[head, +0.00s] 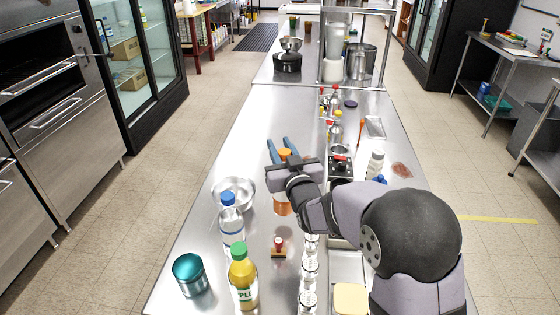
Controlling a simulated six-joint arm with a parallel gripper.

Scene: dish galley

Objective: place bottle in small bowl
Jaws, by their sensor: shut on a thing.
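My gripper (281,147) reaches forward over the counter with its two blue fingers around an orange-topped thing (285,154), probably a bottle. It is shut on it. The palm hides most of its body. An orange-brown cylindrical piece (282,206) shows just below the palm; I cannot tell whether it belongs to the same bottle. A small shiny metal bowl (245,187) stands on the counter to the left of and nearer than the fingers. The held thing is not over the bowl in this view.
A clear blue-capped bottle (231,222), a yellow green-capped bottle (243,280) and a teal canister (190,274) stand at the front left. A small red-knobbed item (279,247) and a row of glass shakers (309,272) are nearby. The counter (235,150) is clear beyond the bowl.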

